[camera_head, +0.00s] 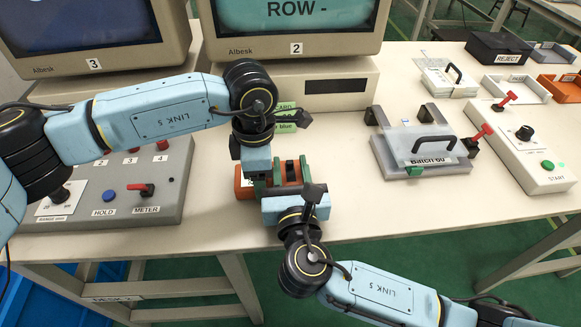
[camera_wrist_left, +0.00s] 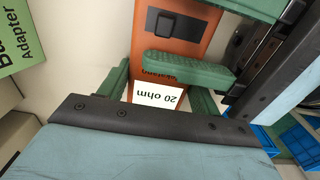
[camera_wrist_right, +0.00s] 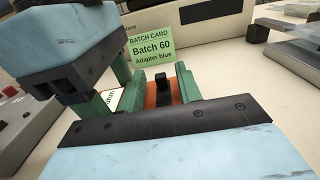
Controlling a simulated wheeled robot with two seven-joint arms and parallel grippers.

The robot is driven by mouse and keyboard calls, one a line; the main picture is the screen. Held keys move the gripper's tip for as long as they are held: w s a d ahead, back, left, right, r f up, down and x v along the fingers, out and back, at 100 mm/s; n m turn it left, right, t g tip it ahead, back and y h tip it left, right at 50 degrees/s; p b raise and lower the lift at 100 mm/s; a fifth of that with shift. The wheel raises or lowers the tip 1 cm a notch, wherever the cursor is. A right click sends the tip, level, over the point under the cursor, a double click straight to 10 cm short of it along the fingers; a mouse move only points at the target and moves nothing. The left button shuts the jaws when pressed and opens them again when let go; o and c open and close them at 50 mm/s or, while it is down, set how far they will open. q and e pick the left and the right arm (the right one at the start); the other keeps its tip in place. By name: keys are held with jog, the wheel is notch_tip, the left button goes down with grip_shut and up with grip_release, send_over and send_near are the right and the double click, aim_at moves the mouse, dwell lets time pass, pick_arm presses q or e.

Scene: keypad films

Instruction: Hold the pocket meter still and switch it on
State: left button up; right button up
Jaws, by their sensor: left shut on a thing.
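The pocket meter is a small orange box (camera_head: 243,183) on the table in the head view. In the left wrist view it shows a white "20 ohm" display (camera_wrist_left: 157,97) and a dark switch (camera_wrist_left: 163,22). My left gripper (camera_head: 262,181) is shut on the meter's body, its green fingers on either side near the display. My right gripper (camera_head: 291,172) comes from the front. Its fingers are apart, with the black switch (camera_wrist_right: 162,82) between them in the right wrist view. Whether they touch the switch or case cannot be told. The arms partly hide the meter.
A green batch card (camera_wrist_right: 153,48) stands behind the meter. A grey control panel (camera_head: 110,203) is at left, and two monitors are at the back. A clear fixture with a black handle (camera_head: 425,150) and a START box (camera_head: 525,150) stand right. The front-right table is clear.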

jog(key=s, duration=1.2)
pick_arm(q)
jog(key=o, duration=0.9)
jog(key=shift+r, duration=0.1)
jog(key=shift+r, duration=4.45)
